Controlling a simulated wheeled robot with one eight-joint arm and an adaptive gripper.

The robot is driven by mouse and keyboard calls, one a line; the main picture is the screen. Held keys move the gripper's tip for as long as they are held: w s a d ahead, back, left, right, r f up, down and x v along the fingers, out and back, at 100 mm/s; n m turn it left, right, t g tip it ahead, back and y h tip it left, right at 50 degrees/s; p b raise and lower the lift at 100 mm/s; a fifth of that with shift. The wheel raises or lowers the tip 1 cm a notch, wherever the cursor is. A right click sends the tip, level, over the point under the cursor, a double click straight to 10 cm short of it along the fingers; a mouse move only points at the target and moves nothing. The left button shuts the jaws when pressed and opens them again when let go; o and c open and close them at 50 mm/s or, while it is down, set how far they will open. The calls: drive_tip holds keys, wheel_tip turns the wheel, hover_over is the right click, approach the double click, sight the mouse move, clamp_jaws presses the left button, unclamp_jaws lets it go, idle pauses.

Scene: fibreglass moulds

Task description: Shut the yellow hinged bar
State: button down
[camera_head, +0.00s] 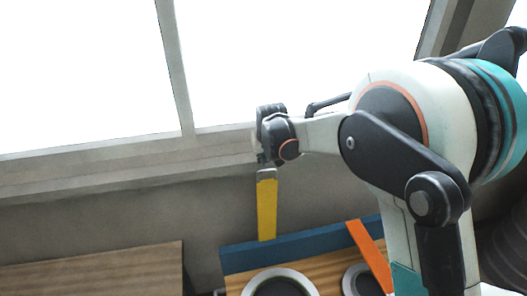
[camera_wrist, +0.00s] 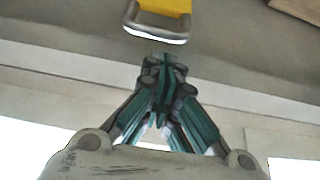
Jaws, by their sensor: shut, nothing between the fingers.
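The yellow hinged bar (camera_head: 267,208) stands upright at the back of a wooden-topped unit with a blue edge, with a grey end piece at its top. In the wrist view the bar (camera_wrist: 165,6) shows at the top of the picture, its grey looped end (camera_wrist: 156,28) toward my gripper. My gripper (camera_wrist: 162,62) is shut and empty, its fingertips just short of that looped end, with a small gap in the picture. In the head view my gripper (camera_head: 265,160) is at the bar's top end; whether it touches there I cannot tell.
An orange bar (camera_head: 370,255) leans on the same unit, right of the yellow one. The unit has a blue back edge (camera_head: 300,245) and round openings with pale rims (camera_head: 306,279). A wooden surface (camera_head: 90,272) lies at the left. A wall and bright windows (camera_head: 85,75) are behind.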

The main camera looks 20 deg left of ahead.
drive_tip(key=shift+x, duration=1.4)
drive_tip(key=shift+d, duration=0.1)
